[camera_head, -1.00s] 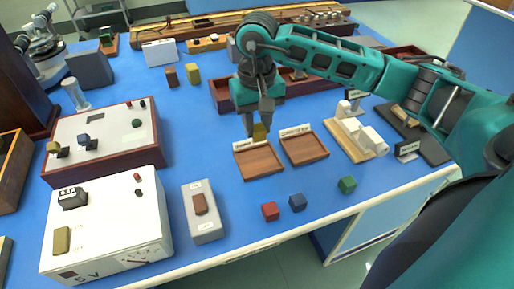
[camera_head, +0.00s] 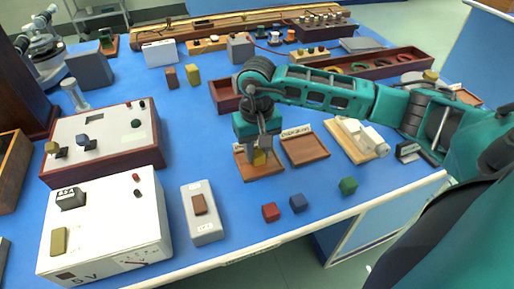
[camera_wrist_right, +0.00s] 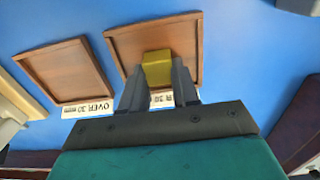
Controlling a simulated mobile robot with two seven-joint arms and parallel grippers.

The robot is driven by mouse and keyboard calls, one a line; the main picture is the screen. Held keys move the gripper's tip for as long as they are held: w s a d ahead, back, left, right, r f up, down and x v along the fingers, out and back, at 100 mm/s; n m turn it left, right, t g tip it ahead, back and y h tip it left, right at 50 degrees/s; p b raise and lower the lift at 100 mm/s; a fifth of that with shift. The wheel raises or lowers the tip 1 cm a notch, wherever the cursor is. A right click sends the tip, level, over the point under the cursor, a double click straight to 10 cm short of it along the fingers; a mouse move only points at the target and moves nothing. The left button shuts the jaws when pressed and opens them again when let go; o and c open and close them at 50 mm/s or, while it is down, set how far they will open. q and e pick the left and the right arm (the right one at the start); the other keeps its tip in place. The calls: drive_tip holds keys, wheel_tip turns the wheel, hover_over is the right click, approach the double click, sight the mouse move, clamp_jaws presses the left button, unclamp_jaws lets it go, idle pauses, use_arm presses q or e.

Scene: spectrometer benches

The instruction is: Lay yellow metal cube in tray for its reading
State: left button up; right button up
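The yellow metal cube (camera_head: 259,158) is between the fingers of my right gripper (camera_head: 258,155), over the left of two brown wooden trays (camera_head: 262,172). In the right wrist view the cube (camera_wrist_right: 157,68) shows with a finger against each side, over the inside of the tray (camera_wrist_right: 190,35). I cannot tell whether its underside touches the tray floor. The tray's label (camera_wrist_right: 162,101) is partly hidden by the fingers. My left gripper is not in view.
A second, empty tray (camera_head: 305,149) stands just right; its label reads "OVER 30" (camera_wrist_right: 88,108). A grey switch box (camera_head: 204,225) stands left. A long wooden box (camera_head: 330,78) stands behind.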

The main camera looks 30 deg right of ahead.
sight(257, 152)
drive_tip(key=o, duration=0.5)
drive_tip(key=shift+c, duration=0.2)
drive_tip(key=shift+r+p, duration=0.2)
drive_tip(key=shift+p, duration=0.1)
wheel_tip(257, 152, up, 12)
drive_tip(key=shift+s, duration=0.1)
idle(0.4)
